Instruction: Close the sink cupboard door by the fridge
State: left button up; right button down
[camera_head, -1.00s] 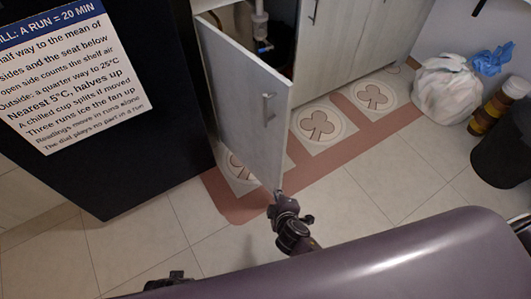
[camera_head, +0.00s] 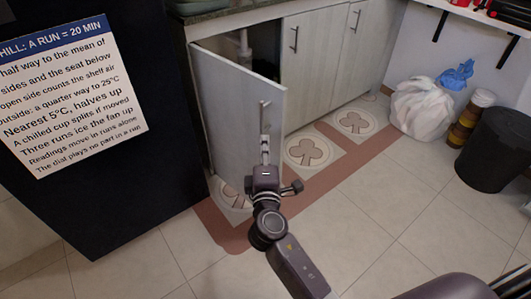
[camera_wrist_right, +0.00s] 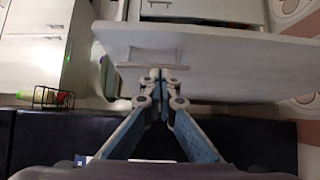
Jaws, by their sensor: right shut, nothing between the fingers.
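The sink cupboard door (camera_head: 232,100) is a pale wood-grain panel next to the fridge. It stands ajar, swung outward, with the dark cupboard inside (camera_head: 266,45) showing past its top. Its bar handle (camera_head: 265,116) is near the free edge. My right gripper (camera_head: 265,140) is in front of the door at the handle, with its fingers shut and empty. In the right wrist view the closed fingertips (camera_wrist_right: 157,76) overlap the lower bar of the handle (camera_wrist_right: 150,66); I cannot tell whether they touch. My left gripper is not in view.
The black fridge (camera_head: 95,205) with a printed notice (camera_head: 75,95) stands left of the door. A terracotta mat with clover tiles (camera_head: 307,150) lies along the cupboards. A white bag (camera_head: 420,108) and a black bin (camera_head: 495,150) are at the right. The tiled floor in front is open.

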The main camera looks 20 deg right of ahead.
aim_at(273, 119)
jog(key=w+d, duration=0.2)
jog(key=w, duration=0.1)
jog(key=w+d, duration=0.2)
jog(key=shift+w, duration=0.25)
jog(key=shift+w+d, duration=0.2)
jog(key=shift+d, duration=0.1)
jog(key=shift+d, duration=0.1)
